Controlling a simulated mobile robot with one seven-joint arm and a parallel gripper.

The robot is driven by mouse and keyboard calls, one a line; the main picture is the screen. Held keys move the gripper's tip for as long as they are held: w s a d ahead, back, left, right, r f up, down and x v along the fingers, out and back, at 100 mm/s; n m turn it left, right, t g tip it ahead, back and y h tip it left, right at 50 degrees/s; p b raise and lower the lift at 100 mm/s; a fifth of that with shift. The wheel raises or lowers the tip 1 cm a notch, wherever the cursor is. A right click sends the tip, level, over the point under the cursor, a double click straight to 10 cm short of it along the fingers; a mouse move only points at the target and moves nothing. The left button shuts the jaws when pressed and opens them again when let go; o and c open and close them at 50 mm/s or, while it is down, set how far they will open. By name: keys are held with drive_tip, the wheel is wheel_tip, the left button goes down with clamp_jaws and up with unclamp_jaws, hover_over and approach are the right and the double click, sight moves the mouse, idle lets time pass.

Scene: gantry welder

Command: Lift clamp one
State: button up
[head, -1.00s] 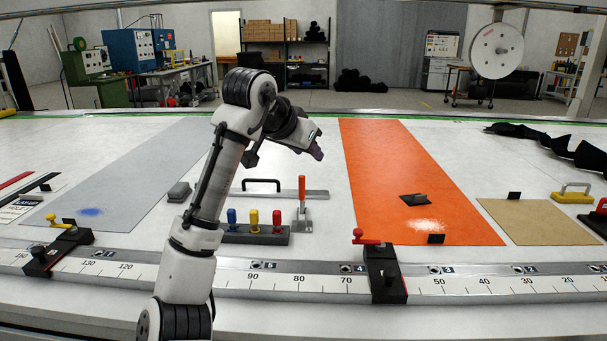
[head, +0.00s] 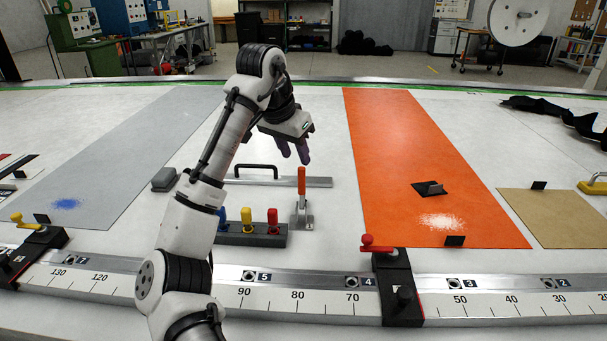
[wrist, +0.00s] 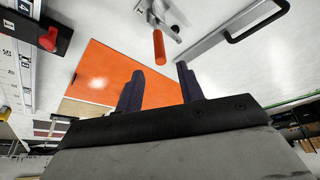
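No clamp carries a readable "one". A black clamp block with a red lever (head: 380,247) sits across the scale rail; it also shows at top left in the wrist view (wrist: 46,36). A similar block with a yellow lever (head: 36,235) sits at the rail's left end. A toggle clamp with an upright orange handle (head: 302,190) stands mid-table, and its handle shows in the wrist view (wrist: 158,46). My gripper (head: 293,154) is open and empty above the table, fingers down, near and beyond the orange handle. Both dark fingers show apart in the wrist view (wrist: 157,76).
A holder with blue, yellow and red knobs (head: 250,237) stands left of the toggle clamp. A bar with a black handle (head: 270,180) lies behind it. An orange sheet (head: 400,150) and a grey sheet (head: 120,155) lie flat. Black cloth (head: 560,115) lies far right.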

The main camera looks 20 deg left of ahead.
sight(304, 176)
drive_tip(key=p+x, duration=0.1)
drive_tip(key=x, duration=0.8)
clamp_jaws()
